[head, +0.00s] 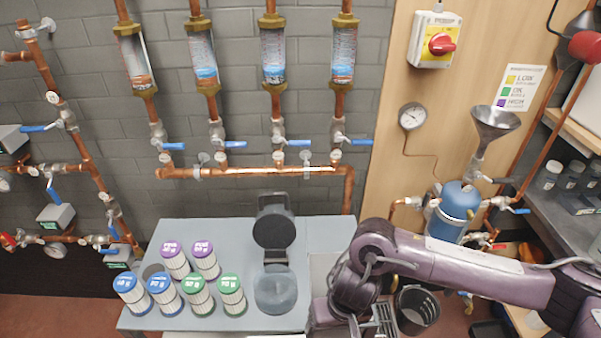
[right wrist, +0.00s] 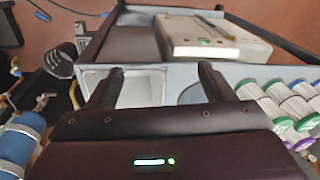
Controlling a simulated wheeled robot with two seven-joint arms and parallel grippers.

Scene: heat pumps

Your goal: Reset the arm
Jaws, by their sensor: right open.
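My right arm (head: 480,270) reaches in from the right in the head view and bends down at the table's right end. In the right wrist view my right gripper (right wrist: 157,75) is open, with its two dark fingers apart and nothing between them. Behind the fingers is the grey table with a white bin-like recess (right wrist: 140,88). In the head view the fingers are hard to make out at the lower edge. My left gripper is not in view.
A dark bucket (head: 417,308) and blue tank (head: 455,210) stand right. Copper pipes line the wall.

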